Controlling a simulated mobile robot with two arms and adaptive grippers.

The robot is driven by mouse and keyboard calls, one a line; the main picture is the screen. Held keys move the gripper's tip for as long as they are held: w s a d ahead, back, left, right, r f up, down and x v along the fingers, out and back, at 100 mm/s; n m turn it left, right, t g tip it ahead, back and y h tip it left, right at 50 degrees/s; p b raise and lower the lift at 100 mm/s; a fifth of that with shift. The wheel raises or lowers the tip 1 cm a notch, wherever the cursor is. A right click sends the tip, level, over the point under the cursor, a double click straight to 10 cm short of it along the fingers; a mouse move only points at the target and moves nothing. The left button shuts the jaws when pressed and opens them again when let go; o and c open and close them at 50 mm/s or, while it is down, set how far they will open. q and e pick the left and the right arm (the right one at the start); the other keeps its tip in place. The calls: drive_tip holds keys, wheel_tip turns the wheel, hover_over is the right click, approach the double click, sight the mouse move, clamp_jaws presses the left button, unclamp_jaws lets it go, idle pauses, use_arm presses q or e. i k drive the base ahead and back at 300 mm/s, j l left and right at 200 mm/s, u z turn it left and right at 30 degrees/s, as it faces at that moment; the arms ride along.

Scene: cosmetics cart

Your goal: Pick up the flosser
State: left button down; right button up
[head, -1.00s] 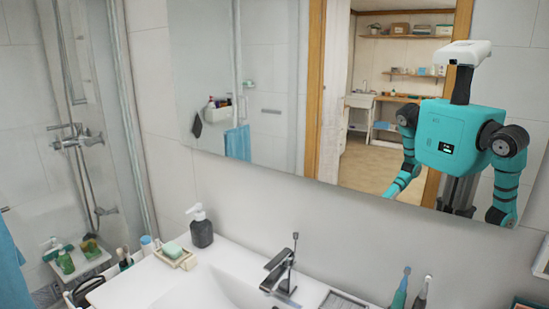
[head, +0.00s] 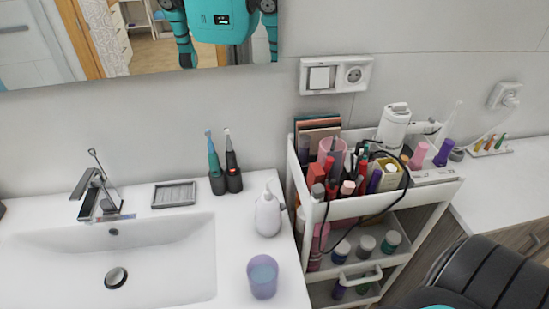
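I cannot tell for certain which object is the flosser. A white rounded device with a narrow top (head: 268,212) stands upright on the counter, right of the sink. Another candidate is a white upright device (head: 393,125) at the back of the cart. A thin white wand (head: 448,122) stands to its right.
A purple cup (head: 262,277) stands near the counter's front. Two electric toothbrushes (head: 225,170) stand behind. The white cart (head: 345,208) is crowded with cosmetics, and a black cord hangs over it. A socket plate (head: 334,75) is on the wall.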

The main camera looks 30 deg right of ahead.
sight(269, 217)
drive_tip(key=z, duration=0.95)
drive_tip(key=j, duration=0.2)
drive_tip(key=k+z, duration=0.05)
